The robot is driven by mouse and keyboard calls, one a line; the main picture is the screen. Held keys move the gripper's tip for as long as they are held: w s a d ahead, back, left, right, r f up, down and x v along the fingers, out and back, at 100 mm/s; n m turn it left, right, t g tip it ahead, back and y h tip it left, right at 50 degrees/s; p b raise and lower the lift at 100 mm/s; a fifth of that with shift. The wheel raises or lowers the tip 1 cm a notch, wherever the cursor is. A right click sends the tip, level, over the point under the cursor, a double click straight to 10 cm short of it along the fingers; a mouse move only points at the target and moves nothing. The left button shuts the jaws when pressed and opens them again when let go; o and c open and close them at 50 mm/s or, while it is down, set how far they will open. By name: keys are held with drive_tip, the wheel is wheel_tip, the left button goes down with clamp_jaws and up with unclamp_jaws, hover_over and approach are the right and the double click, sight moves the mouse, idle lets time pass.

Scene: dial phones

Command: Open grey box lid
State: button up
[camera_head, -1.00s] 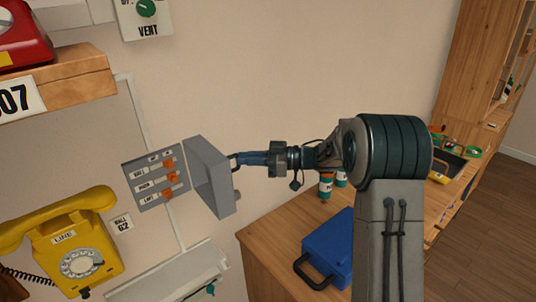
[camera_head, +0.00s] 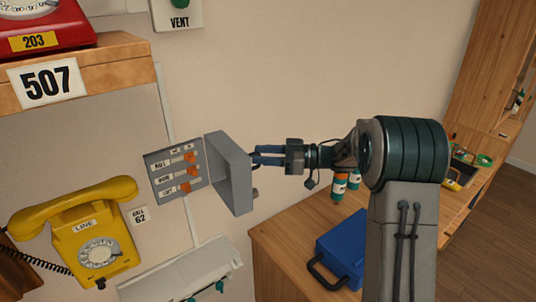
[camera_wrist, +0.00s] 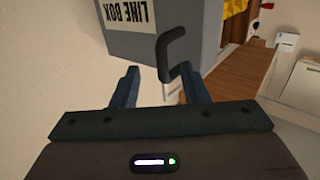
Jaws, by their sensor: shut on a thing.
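The grey box on the wall has a back panel (camera_head: 157,190) with several labels and three orange switches. Its grey lid (camera_head: 232,175) stands swung out to the right, so the switches are exposed. In the wrist view the lid's outer face (camera_wrist: 190,25) carries a "LINE BOX" label and a dark bent handle (camera_wrist: 174,52). My gripper (camera_head: 254,155) reaches the lid from the right and is shut on the handle. In the wrist view the handle lies between the fingertips (camera_wrist: 160,80), nearer the right finger.
A yellow phone (camera_head: 95,245) hangs left of the box. A red phone (camera_head: 45,30) sits on a wooden shelf (camera_head: 120,70) above it. A pale ledge (camera_head: 180,270) is below the box. A blue case (camera_head: 345,245) and bottles stand on the wooden table (camera_head: 275,255).

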drive_tip(key=s+d+b, duration=0.1)
drive_tip(key=d+b, duration=0.2)
drive_tip(key=d, duration=1)
drive_tip(key=shift+s+d, duration=0.35)
